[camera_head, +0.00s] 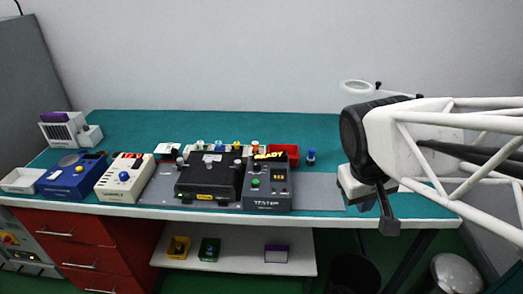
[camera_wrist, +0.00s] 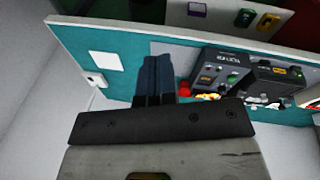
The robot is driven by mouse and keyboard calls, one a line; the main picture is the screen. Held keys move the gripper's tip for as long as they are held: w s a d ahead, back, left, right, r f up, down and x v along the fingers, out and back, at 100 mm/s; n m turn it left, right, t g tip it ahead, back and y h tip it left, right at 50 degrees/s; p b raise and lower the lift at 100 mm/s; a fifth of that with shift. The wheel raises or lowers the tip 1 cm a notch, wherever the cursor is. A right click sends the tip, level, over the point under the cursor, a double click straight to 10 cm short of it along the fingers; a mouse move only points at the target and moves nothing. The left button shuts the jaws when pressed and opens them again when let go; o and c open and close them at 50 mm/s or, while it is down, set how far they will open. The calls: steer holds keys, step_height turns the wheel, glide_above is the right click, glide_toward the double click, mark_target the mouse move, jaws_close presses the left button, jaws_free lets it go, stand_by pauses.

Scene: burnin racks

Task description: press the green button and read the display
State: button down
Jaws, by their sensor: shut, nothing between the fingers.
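The dark grey tester (camera_head: 268,192) stands at the front of the teal bench, right of centre, with TESTER on its front. Its green button (camera_head: 255,182) is on the left of its top face, with nothing on it. Its display (camera_head: 268,156) at the back edge shows yellow letters that look like READY, but are small. My gripper (camera_head: 388,225) is shut and empty, well right of the tester near the bench's front edge. In the wrist view, my closed fingers (camera_wrist: 157,62) point away from the camera, and the tester (camera_wrist: 222,68) is apart to their right.
A black fixture box (camera_head: 208,180) is close beside the tester on its left. A cream box with a blue knob (camera_head: 124,176) and a blue box (camera_head: 72,176) stand farther left. A red bin (camera_head: 285,153) and blue-topped item (camera_head: 311,157) are behind. The bench right of the tester is clear.

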steer(key=w+a+f+n+h, duration=0.1)
steer(key=w+a+n+h, duration=0.2)
steer(key=w, duration=0.4)
steer(key=w+a+f+n, duration=0.1)
steer(key=w+a+n, duration=0.35)
steer(key=w, duration=0.25)
steer(key=n+t+h, duration=0.3)
steer(key=n, duration=0.3)
glide_above(256, 183)
step_height(256, 183, down, 5)
steer(key=shift+w+a+r, duration=0.1)
steer(key=shift+f, duration=4.45)
steer(key=shift+f, duration=0.85)
steer(key=shift+r, duration=0.85)
